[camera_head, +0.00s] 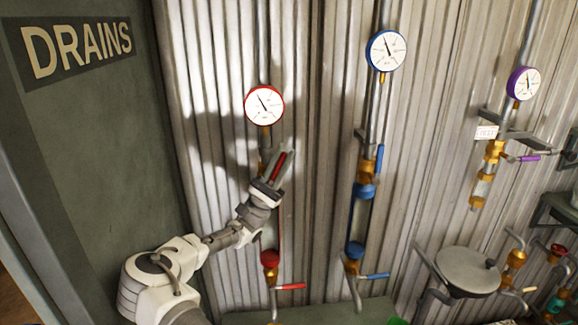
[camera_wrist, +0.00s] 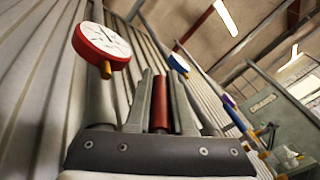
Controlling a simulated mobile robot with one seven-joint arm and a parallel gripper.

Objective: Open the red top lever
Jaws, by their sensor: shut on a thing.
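The red top lever (camera_head: 279,166) is below the red-rimmed gauge (camera_head: 264,105) on the left pipe in the head view. It points up and slightly right. My gripper (camera_head: 284,152) is around it, one finger on each side, shut on the lever. In the wrist view the red lever (camera_wrist: 160,104) stands between the two fingers of my gripper (camera_wrist: 163,78). The red gauge (camera_wrist: 102,43) is up and left of them there. My gripper and wrist hide most of the valve body behind them.
A lower red lever (camera_head: 291,287) points right near the foot of the same pipe. A blue top lever (camera_head: 379,158) is on the middle pipe to the right, and a purple lever (camera_head: 530,158) farther right. A green door (camera_head: 90,150) marked DRAINS stands at left.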

